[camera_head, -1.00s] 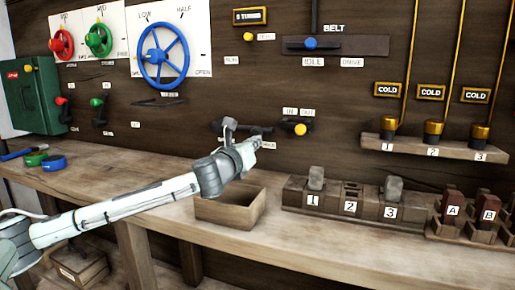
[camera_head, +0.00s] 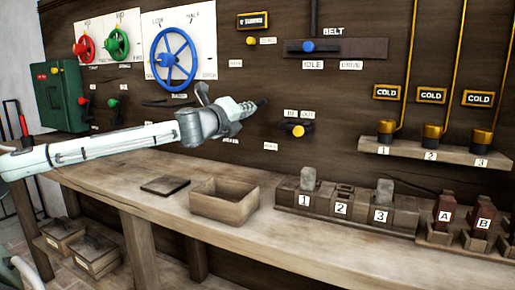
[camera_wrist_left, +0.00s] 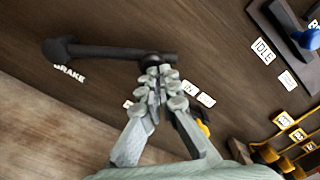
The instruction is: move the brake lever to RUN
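The brake lever (camera_wrist_left: 105,51) is a black bar with a round knob at its left end, above a BRAKE label (camera_wrist_left: 69,73) on the dark wall in the left wrist view. My left gripper (camera_wrist_left: 155,80) has its fingers drawn together, with the tips just below the lever's right, hub end; I cannot tell whether they touch it. In the head view my left gripper (camera_head: 247,108) is in front of the wall and hides most of the lever area. No RUN mark is readable. My right gripper is not in view.
A yellow knob (camera_head: 298,130) under IN and OUT labels is right of the gripper. A blue handwheel (camera_head: 173,60) is up left, and a belt lever with a blue knob (camera_head: 308,46) up right. Below is a bench with an open wooden box (camera_head: 224,206) and numbered blocks.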

